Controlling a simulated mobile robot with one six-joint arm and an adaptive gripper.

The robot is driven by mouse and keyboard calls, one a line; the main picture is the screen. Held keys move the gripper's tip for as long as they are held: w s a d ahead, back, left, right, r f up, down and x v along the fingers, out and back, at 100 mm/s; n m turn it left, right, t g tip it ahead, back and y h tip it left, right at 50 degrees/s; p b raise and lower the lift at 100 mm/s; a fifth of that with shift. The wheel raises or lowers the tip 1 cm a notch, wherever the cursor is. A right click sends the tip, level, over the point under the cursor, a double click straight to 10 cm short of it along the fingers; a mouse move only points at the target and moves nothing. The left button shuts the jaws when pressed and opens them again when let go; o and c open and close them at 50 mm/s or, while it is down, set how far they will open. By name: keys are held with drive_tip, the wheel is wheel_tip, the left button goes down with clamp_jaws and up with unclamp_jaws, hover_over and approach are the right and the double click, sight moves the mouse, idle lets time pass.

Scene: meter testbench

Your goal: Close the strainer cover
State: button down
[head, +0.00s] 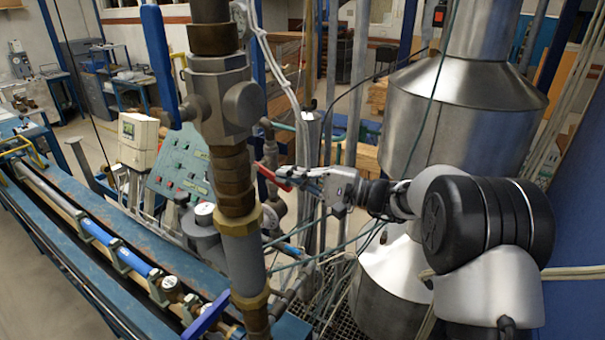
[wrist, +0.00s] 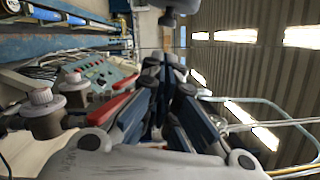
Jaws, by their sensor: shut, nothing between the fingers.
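I cannot tell for sure which part is the strainer cover. My gripper (head: 298,182) is right of the tall pipe in the head view, pointing left, with its fingers shut and empty. A red lever (head: 272,178) lies just at the fingertips in the head view; I cannot tell whether they touch. In the wrist view my gripper (wrist: 163,88) is in the middle, and the red lever (wrist: 112,108) is beside its left finger. A grey fitting with a white cap (wrist: 42,108) stands left of the lever.
A tall vertical pipe with a valve body (head: 220,95) and blue handle (head: 160,65) stands at front left. A large metal tank (head: 455,120) stands behind my arm. A green control panel (head: 180,175) and blue bench (head: 80,215) are to the left. A metal railing (wrist: 265,110) shows in the wrist view.

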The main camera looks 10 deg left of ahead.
drive_tip(key=s+a+r+p, duration=0.1)
drive_tip(key=s+a+p, duration=0.1)
drive_tip(key=a, duration=0.4)
drive_tip(key=shift+s, duration=0.4)
drive_tip(key=shift+s+r+n+b, duration=0.3)
drive_tip(key=shift+r+n+b, duration=0.45)
drive_tip(key=shift+b, duration=0.95)
drive_tip(key=s+a+r+n+h+b, duration=0.1)
drive_tip(key=s+n+b, duration=0.1)
drive_tip(key=b, duration=0.4)
drive_tip(key=s+r+n+h+b, duration=0.1)
drive_tip(key=s+n+b, duration=0.1)
drive_tip(key=n+b, duration=0.2)
drive_tip(key=s+a+r+n+h+b, duration=0.1)
drive_tip(key=s+n+b, duration=0.1)
drive_tip(key=b, duration=0.6)
drive_tip(key=shift+a+r+n+b, duration=0.3)
drive_tip(key=shift+r+n, duration=0.05)
drive_tip(key=shift+n, duration=0.5)
drive_tip(key=shift+s+t, duration=0.1)
drive_tip(key=shift+t, duration=0.2)
